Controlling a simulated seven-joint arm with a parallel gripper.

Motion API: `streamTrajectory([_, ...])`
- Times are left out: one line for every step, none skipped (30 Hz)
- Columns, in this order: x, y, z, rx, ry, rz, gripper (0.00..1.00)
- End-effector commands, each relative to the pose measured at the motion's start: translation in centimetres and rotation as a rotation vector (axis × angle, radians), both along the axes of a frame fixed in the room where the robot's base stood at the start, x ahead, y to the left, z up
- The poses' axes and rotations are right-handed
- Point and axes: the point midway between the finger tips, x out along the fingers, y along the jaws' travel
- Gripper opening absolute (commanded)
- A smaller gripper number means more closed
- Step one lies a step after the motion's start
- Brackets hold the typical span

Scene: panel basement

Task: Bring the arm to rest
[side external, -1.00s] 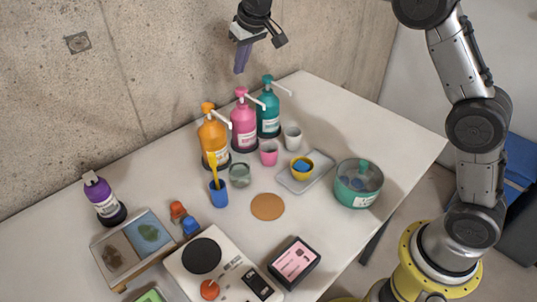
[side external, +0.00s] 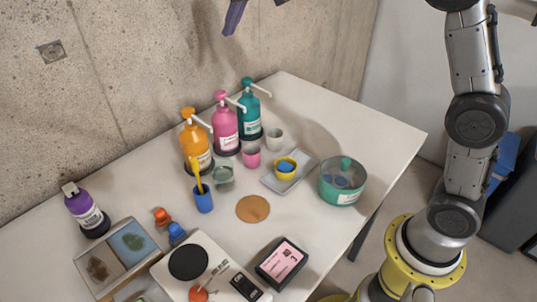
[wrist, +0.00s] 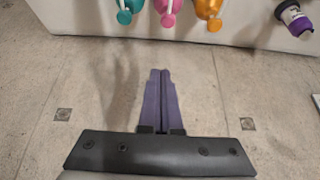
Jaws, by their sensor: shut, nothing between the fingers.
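My gripper (side external: 233,16) is at the top edge of the side view, high above the back of the table and near the concrete wall. Only its purple fingers and a bit of dark housing show there; the rest is cut off by the frame. In the wrist view my gripper (wrist: 161,72) has its purple fingers together with nothing between them. It is clear of everything on the white table (side external: 335,118).
Orange (side external: 196,142), pink (side external: 225,124) and teal (side external: 250,112) pump bottles stand at the back of the table. A purple bottle (side external: 87,212), several cups, a teal pot (side external: 342,180) and a scale (side external: 206,268) stand around them. Air above the table is free.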

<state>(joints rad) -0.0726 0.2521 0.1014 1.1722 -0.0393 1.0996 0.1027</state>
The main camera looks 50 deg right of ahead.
Motion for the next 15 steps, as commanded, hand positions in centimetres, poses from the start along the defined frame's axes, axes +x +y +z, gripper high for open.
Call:
streamTrajectory([-2.3,-0.5,1.8,0.003,-0.023,-0.006,0.00])
streamTrajectory([-3.6,-0.7,2.5,0.003,-0.032,-0.010,0.00])
streamTrajectory([-5.4,-1.0,3.2,0.005,-0.041,-0.012,0.00])
streamTrajectory([-6.7,-1.2,3.7,0.005,-0.048,-0.013,0.00])
streamTrajectory([-8.1,-1.4,4.0,0.005,-0.054,-0.016,0.00])
streamTrajectory([-9.9,-1.7,4.4,0.006,-0.061,-0.016,0.00])
streamTrajectory([-11.3,-1.8,4.6,0.006,-0.067,-0.017,0.00])
streamTrajectory([-12.7,-2.0,4.6,0.006,-0.072,-0.017,0.00])
streamTrajectory([-14.6,-2.2,4.6,0.006,-0.077,-0.018,0.00])
streamTrajectory([-16.0,-2.3,4.5,0.005,-0.081,-0.019,0.00])
streamTrajectory([-17.5,-2.5,4.2,0.006,-0.083,-0.020,0.00])
streamTrajectory([-19.3,-2.6,3.8,0.005,-0.086,-0.021,0.00])
streamTrajectory([-20.8,-2.7,3.3,0.005,-0.088,-0.021,0.00])
streamTrajectory([-22.2,-2.8,2.8,0.005,-0.089,-0.021,0.00])
streamTrajectory([-24.0,-2.9,2.0,0.005,-0.089,-0.020,0.00])
